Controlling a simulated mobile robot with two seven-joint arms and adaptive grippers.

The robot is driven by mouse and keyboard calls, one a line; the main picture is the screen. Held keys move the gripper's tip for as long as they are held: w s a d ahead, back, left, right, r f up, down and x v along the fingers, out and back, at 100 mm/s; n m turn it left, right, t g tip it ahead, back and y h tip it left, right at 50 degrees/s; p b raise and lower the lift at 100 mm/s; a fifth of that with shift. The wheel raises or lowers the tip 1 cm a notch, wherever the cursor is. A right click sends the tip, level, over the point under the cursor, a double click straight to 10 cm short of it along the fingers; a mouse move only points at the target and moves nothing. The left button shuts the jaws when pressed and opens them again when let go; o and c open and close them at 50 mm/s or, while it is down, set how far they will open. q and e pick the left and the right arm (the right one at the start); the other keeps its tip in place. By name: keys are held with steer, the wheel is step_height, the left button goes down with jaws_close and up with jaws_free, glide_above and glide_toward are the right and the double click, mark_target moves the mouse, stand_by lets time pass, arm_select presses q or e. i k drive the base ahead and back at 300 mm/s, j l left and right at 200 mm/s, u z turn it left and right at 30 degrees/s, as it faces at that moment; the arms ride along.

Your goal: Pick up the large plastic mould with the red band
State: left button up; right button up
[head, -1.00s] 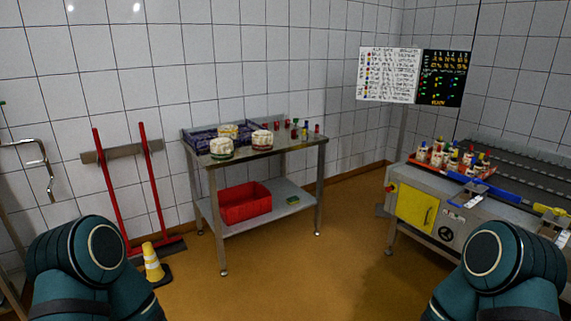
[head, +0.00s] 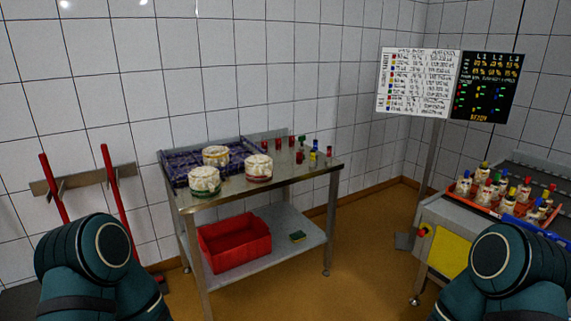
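The large white mould with the red band (head: 259,169) stands upright on the steel table (head: 300,175), to the right of two similar moulds. A white mould with a green band (head: 205,182) stands at the front left of the table. A white mould with a yellowish band (head: 216,156) stands behind them, by or in the purple crate (head: 176,172); I cannot tell which. My two arms show at the lower left and lower right, both well short of the table. Neither gripper is in the picture.
Several small coloured items (head: 301,157) stand at the table's back right. A red bin (head: 236,242) and a small sponge-like block (head: 297,237) lie on its lower shelf. A machine with an orange tray (head: 500,199) of bottle-like items stands right. Open floor lies between.

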mark_target(258, 167)
steer(key=i, duration=1.5)
steer(key=i+l+u, duration=0.1)
steer(key=i+u, duration=0.2)
steer(key=i, duration=0.25)
steer(key=i+l+u, duration=0.25)
steer(key=i, duration=0.25)
